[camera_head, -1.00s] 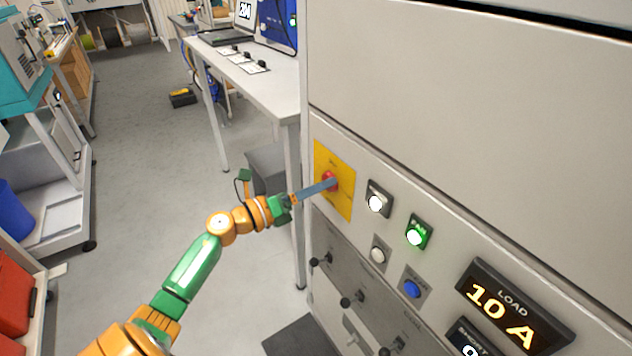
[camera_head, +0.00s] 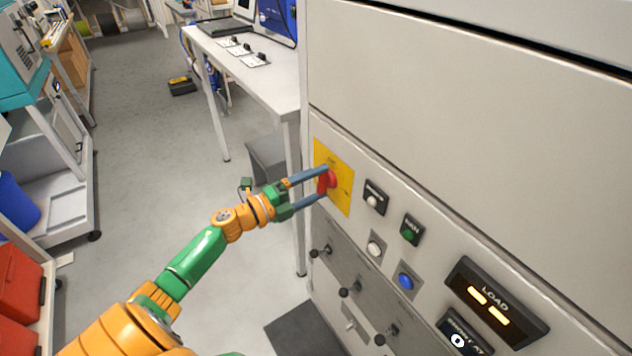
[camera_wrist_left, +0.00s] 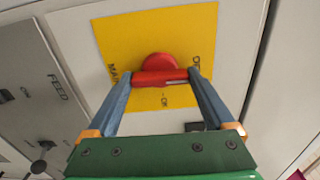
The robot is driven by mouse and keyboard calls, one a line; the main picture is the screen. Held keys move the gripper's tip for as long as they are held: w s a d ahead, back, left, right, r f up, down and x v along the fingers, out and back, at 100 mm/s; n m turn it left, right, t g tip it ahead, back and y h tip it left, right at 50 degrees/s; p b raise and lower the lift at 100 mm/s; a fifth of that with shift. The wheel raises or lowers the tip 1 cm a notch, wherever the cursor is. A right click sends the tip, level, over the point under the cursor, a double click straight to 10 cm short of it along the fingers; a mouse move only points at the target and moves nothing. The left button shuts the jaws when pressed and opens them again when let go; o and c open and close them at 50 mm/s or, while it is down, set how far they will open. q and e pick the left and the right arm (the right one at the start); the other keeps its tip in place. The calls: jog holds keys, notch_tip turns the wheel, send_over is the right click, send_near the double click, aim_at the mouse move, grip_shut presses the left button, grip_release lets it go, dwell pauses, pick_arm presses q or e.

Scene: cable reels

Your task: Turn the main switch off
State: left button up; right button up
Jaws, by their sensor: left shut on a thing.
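The main switch is a red rotary handle (camera_head: 323,183) on a yellow plate (camera_head: 345,194) at the left end of the grey panel. In the head view the handle now stands roughly upright. My left gripper (camera_head: 319,181) is shut on it, one blue-grey finger above and one below. The left wrist view shows the red handle (camera_wrist_left: 160,76) lying crosswise between both fingertips (camera_wrist_left: 163,78), against the yellow plate (camera_wrist_left: 150,28) with partly readable lettering. My right gripper is not in view.
Right of the switch are an unlit white lamp (camera_head: 372,201), a dim green fan lamp (camera_head: 408,234), a white button (camera_head: 375,248), a blue button (camera_head: 405,281) and a load display (camera_head: 490,303) showing dashes. Small levers sit below.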

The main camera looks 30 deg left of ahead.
pick_arm(q)
jog(key=shift+n, duration=0.3)
jog(key=o, duration=1.1)
jog(key=b+v, duration=0.1)
jog(key=v, duration=0.6)
